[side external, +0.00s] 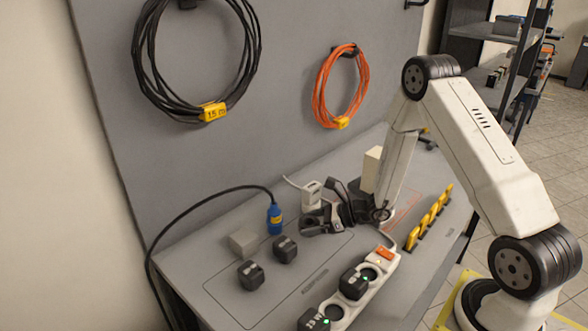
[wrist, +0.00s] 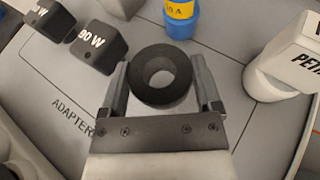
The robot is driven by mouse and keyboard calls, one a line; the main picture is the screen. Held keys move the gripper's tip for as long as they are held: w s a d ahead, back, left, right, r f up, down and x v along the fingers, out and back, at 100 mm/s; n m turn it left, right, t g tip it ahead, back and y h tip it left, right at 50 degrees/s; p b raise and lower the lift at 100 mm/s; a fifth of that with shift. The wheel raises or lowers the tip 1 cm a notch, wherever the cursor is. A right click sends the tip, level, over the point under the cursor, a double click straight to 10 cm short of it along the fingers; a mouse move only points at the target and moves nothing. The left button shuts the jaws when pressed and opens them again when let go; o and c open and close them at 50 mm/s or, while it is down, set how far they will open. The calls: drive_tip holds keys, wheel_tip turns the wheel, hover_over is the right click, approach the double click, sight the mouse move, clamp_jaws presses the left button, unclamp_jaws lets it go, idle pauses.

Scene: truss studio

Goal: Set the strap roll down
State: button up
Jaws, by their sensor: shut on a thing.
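The strap roll (wrist: 161,62) is a thick black ring with a round hole, seen nearly face-on in the wrist view. My gripper (wrist: 162,84) is shut on it, one finger on each side. In the side external view my gripper (side external: 318,222) is low over the back part of the grey table (side external: 225,284), and the roll is hard to make out there among the dark fingers. I cannot tell whether the roll touches the table top.
A blue plug (side external: 274,218) stands left of my gripper, beside a grey block (side external: 243,242) and black adapters (side external: 285,250). A white charger (side external: 312,194) is close behind. A power strip (side external: 385,264) lies in front, a yellow rack (side external: 430,217) right. The outlined front-left area (side external: 232,302) has free room.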

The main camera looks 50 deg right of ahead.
sight(311, 241)
drive_tip(key=shift+f, duration=1.8)
drive_tip(key=o, duration=1)
drive_tip(key=shift+f, duration=0.1)
drive_tip(key=v, duration=1.2)
